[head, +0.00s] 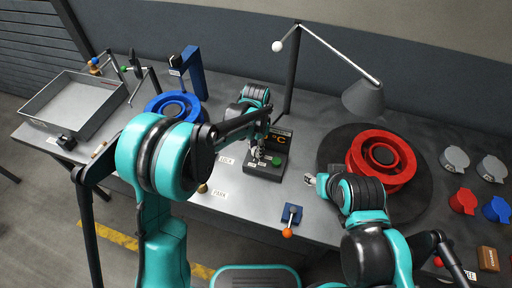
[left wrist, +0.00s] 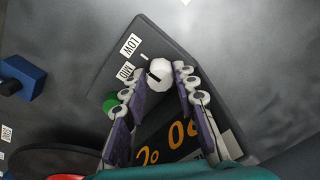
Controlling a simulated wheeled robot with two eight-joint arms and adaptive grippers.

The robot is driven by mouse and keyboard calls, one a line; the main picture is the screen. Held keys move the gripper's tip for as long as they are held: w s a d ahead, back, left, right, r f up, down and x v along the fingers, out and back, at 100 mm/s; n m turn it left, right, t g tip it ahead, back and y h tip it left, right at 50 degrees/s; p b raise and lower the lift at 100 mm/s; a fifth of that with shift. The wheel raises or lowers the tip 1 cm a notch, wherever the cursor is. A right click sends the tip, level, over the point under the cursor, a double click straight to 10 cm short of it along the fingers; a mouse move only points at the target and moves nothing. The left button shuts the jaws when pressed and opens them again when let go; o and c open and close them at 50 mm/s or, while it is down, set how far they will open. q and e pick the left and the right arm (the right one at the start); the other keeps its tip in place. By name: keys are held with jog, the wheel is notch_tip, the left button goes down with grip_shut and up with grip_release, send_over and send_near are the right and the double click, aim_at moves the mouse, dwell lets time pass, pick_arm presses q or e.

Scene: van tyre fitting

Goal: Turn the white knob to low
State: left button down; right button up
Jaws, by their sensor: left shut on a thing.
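The dark control box (head: 262,171) stands on the bench in the head view. In the left wrist view, its white knob (left wrist: 160,72) sits between the fingertips of my left gripper (left wrist: 156,80), which is shut on it. A short dark line on the knob faces left; its exact setting is hard to tell. The LOW label (left wrist: 129,46) and the MID label (left wrist: 125,71) lie left of the knob. In the head view, my left gripper (head: 258,152) is over the box and hides the knob. My right gripper (head: 313,181) is apart, right of the box; its finger opening is unclear.
A green button (left wrist: 110,103) is on the box near the left finger. A display with orange characters (left wrist: 168,145) is below the knob. A lamp (head: 363,98) and a red wheel (head: 382,157) stand to the right. A blue lever base with orange ball (head: 290,216) is in front.

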dwell(0.5)
pick_arm(q)
jog(key=c, duration=1.5)
grip_release()
jog(key=shift+o, duration=0.2)
jog(key=shift+r, duration=0.1)
notch_tip(320, 180, up, 12)
